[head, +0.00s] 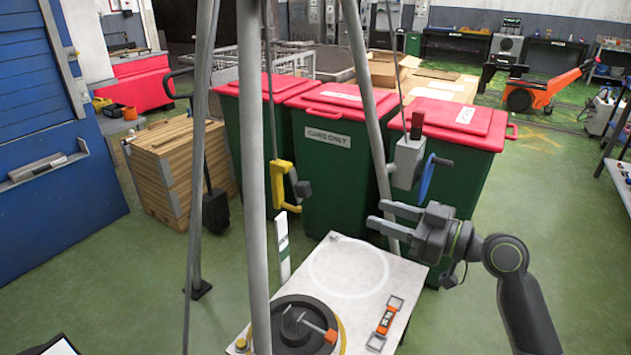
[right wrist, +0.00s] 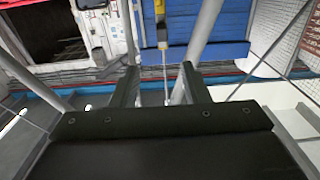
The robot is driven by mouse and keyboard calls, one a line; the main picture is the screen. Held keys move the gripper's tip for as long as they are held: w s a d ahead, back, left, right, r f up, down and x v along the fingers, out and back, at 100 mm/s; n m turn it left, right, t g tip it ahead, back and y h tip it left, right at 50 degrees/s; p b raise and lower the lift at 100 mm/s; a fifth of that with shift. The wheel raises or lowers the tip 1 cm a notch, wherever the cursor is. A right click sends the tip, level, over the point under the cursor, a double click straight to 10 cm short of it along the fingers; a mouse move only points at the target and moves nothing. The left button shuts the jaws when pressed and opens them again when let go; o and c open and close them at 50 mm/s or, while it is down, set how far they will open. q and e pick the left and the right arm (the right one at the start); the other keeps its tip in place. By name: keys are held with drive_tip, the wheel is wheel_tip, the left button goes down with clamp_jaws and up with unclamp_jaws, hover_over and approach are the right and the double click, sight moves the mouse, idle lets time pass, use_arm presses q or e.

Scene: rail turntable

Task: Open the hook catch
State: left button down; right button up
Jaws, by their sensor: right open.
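A yellow hook-shaped piece (head: 283,185) with a dark knob hangs on a thin rod between the grey tripod legs in the head view. It also shows in the right wrist view (right wrist: 161,33), beyond the fingertips. I cannot tell for certain that it is the hook catch. My right gripper (head: 377,214) is open and empty. It points left, to the right of the yellow piece and apart from it, above the white plate (head: 322,252). Its two fingers also frame the right wrist view (right wrist: 160,75). My left gripper is out of view.
Grey tripod legs (head: 254,160) stand around the plate. The plate carries a black disc (head: 278,308) and an orange latch (head: 386,318). Green bins (head: 330,160) with red lids stand behind.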

sight(309, 190)
drive_tip(key=p+x, duration=0.4)
drive_tip(key=x, duration=1.2)
drive_tip(key=shift+s+a+r, duration=0.1)
drive_tip(key=shift+s+r, duration=0.05)
drive_tip(key=shift+s, duration=0.05)
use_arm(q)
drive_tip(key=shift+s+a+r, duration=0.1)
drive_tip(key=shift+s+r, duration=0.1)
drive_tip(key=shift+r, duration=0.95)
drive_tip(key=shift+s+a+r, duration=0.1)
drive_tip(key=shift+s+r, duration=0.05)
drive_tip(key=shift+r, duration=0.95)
use_arm(e)
drive_tip(key=shift+w+a, duration=0.4)
drive_tip(key=shift+a, duration=0.2)
clamp_jaws()
